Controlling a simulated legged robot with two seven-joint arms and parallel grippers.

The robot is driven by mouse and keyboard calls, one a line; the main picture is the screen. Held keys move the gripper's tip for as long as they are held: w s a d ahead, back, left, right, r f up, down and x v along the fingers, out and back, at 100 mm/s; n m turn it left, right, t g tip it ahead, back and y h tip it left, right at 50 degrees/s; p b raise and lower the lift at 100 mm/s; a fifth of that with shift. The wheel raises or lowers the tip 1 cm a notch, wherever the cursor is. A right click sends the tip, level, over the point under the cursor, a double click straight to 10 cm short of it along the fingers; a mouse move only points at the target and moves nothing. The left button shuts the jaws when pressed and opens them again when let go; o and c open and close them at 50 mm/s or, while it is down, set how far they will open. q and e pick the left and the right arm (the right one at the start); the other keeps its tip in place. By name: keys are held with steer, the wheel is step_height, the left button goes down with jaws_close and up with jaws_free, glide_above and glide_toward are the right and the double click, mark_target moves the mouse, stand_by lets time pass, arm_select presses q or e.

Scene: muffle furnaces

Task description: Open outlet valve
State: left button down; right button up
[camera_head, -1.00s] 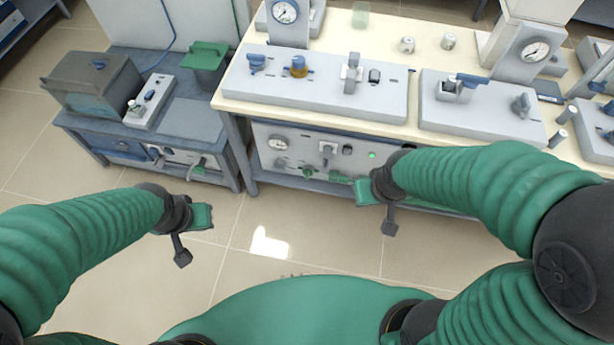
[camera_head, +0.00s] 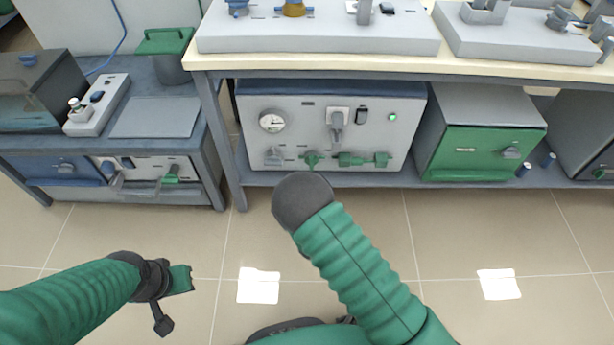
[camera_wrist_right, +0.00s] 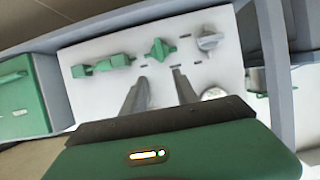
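The white panel of a unit (camera_head: 330,105) under the bench carries a green valve handle (camera_head: 311,160), a grey knob (camera_head: 274,157) to its left and a green pipe fitting (camera_head: 363,160) to its right. No readable label shows which is the outlet valve. The right wrist view shows this panel upside down, with the green handle (camera_wrist_right: 160,51) just beyond the fingertips of my right gripper (camera_wrist_right: 160,74). That gripper is open and empty, apart from the handle. In the head view my forearm hides it. My left gripper (camera_head: 180,280) hangs over the floor, its fingers unclear.
The panel also has a gauge (camera_head: 272,122), a plug (camera_head: 337,122) and a lit green lamp (camera_head: 392,117). The bench top (camera_head: 460,65) overhangs it. A green-fronted box (camera_head: 480,150) stands to the right. A lower bench (camera_head: 110,150) stands left. The floor in front is clear.

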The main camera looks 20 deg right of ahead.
steer(key=b+x, duration=0.8)
steer(key=x, duration=0.8)
steer(key=shift+w+a, duration=0.1)
steer(key=shift+w, duration=0.05)
steer(key=shift+c, duration=0.3)
jaws_close()
